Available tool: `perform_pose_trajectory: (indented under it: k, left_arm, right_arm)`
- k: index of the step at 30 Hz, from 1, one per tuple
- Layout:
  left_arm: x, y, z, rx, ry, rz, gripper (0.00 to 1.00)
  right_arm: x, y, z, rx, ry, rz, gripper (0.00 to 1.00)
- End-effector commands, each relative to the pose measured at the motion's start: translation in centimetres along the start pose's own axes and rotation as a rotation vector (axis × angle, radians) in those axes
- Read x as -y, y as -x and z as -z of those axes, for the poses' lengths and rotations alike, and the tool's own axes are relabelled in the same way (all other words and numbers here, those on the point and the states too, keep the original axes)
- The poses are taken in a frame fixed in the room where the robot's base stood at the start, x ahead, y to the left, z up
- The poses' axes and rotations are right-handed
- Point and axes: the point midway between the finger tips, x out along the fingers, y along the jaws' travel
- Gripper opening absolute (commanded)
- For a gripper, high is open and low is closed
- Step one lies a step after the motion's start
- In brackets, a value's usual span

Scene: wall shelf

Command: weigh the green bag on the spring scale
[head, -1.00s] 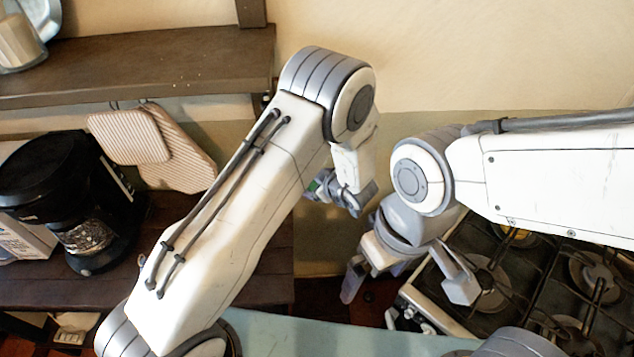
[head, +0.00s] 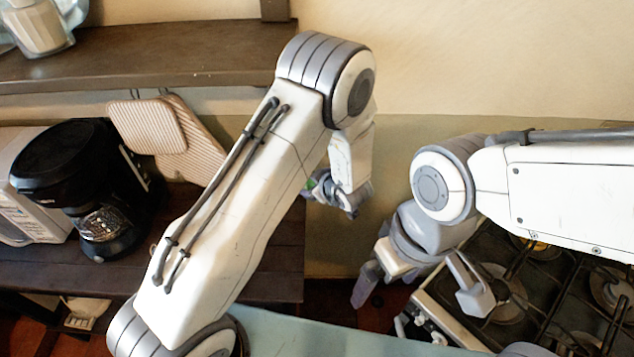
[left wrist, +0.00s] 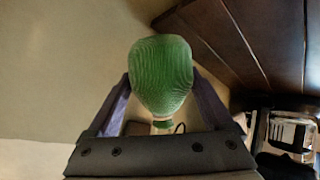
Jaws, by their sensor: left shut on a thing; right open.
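The green bag (left wrist: 161,74) fills the middle of the left wrist view, bulging between the two fingers of my left gripper. My left gripper (head: 336,194) is shut on it. In the head view only a small green patch (head: 310,183) of the bag shows beside that gripper; my left arm hides the rest. A narrow tied neck (left wrist: 162,124) shows at the bag's near end. My right gripper (head: 420,290) is open and empty, its fingers spread low beside the stove. I see no spring scale in either view.
A dark wall shelf (head: 150,55) with a glass jar (head: 38,25) is at upper left. Pot holders (head: 150,125) hang below it. A black coffee maker (head: 70,170) stands on the dark counter (head: 270,235). A gas stove (head: 520,290) is under my right arm.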

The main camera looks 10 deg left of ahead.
Motion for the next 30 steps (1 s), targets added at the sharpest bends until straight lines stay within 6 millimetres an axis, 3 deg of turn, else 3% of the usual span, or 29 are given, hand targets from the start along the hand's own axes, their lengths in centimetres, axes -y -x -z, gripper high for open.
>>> perform_pose_trajectory:
  k: [30]
  left_arm:
    - [1.04, -0.60, 0.99, -0.001, 0.001, -0.002, 0.05]
  right_arm:
    - [-0.03, -0.47, -0.03, 0.000, 0.000, 0.000, 1.00]
